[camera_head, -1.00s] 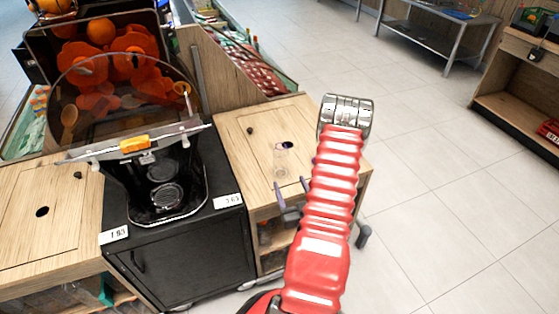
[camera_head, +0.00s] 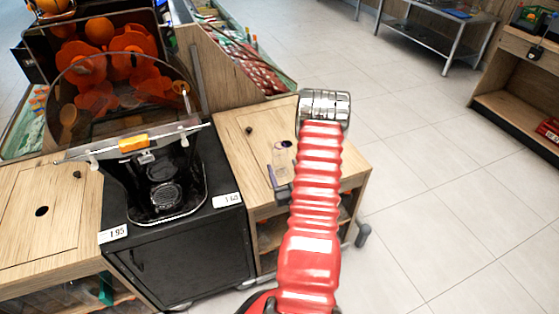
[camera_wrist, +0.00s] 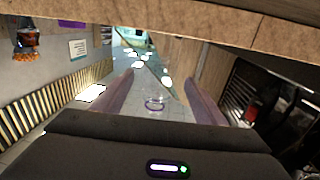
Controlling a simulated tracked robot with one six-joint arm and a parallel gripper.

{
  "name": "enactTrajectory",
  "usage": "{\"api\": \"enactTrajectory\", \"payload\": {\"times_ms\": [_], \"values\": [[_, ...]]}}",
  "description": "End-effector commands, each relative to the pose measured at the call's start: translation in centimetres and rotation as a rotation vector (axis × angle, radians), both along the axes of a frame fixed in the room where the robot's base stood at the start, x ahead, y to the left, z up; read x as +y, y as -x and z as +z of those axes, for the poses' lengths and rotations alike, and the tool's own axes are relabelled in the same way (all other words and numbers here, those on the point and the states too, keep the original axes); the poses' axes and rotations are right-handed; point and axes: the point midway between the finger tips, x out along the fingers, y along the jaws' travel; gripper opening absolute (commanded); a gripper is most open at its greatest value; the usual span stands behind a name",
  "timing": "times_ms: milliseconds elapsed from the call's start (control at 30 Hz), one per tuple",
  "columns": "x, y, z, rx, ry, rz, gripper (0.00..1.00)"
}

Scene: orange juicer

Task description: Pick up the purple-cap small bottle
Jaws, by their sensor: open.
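The small clear bottle (camera_head: 281,158) stands on the wooden counter right of the juicer, close to my arm. In the wrist view a see-through bottle shape with a purple ring (camera_wrist: 155,104) shows between my two fingers, but its outline is faint. My gripper (camera_wrist: 160,77) is open, one purple-grey finger on each side of the bottle in that view. In the head view my gripper (camera_head: 281,171) is at the front of the bottle, and my red arm hides part of it. I cannot tell whether a finger touches the bottle.
The black juicer (camera_head: 165,185) with its clear cover and oranges stands left of the wooden counter (camera_head: 235,135). The counter has a dark round hole, partly hidden near my arm. A sloped produce bin (camera_head: 240,60) is behind. The tiled floor to the right is open.

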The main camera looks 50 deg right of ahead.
Motion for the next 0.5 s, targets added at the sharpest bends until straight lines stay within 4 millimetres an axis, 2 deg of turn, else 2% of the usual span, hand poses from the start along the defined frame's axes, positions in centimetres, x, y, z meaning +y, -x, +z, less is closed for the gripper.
{"api": "enactTrajectory", "payload": {"times_ms": [367,500], "values": [[-0.26,-0.27,0.01,0.000,0.000,-0.001,0.65],[-0.73,-0.94,0.04,0.000,0.000,0.000,0.65]]}}
